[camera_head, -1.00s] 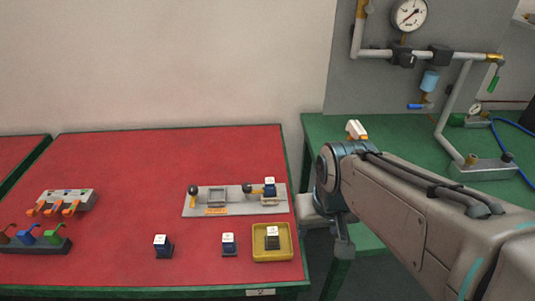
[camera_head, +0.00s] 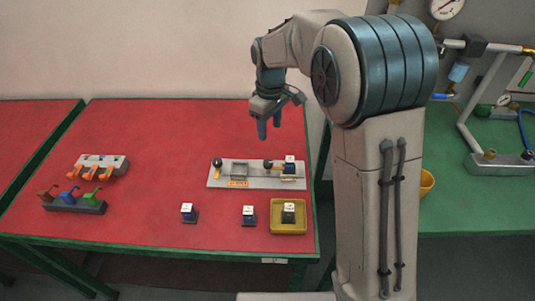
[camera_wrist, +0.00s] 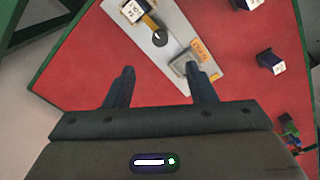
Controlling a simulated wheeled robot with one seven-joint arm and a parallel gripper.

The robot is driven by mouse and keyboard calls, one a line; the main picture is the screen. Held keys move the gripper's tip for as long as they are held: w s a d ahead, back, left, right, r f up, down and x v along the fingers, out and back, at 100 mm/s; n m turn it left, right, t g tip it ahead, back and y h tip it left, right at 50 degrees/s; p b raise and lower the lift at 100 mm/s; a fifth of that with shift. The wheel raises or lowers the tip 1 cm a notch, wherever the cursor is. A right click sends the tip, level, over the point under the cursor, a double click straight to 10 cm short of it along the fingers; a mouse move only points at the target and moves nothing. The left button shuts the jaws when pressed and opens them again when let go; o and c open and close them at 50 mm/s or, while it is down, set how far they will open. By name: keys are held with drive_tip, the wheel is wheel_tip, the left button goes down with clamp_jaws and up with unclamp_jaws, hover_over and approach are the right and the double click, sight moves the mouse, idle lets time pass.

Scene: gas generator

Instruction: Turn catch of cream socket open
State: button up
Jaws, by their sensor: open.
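A pale grey plate (camera_head: 258,180) lies on the red table and carries two socket places. The left one is an empty square socket (camera_head: 240,171) with a black-knobbed catch (camera_head: 217,163) at its left. The right one holds a dark block with a white top (camera_head: 290,164), with another black-knobbed catch (camera_head: 268,163) beside it. I cannot tell by colour which socket is the cream one. My gripper (camera_head: 269,130) is open and empty, fingers down, above the plate. In the wrist view the plate (camera_wrist: 172,20) lies beyond my fingertips (camera_wrist: 160,72), and the left catch is not clearly visible.
Dark blocks with white tops (camera_head: 188,213) (camera_head: 249,216) stand in front of the plate, and a yellow tray (camera_head: 289,230) holds another. Two racks with coloured levers (camera_head: 98,166) (camera_head: 75,200) stand at left. A green table (camera_head: 470,215) with pipework is at right.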

sight(268, 162)
drive_tip(key=f, duration=0.7)
drive_tip(key=f+p, duration=0.1)
drive_tip(key=f, duration=0.6)
drive_tip(key=shift+w+a, duration=0.2)
drive_tip(key=c, duration=1)
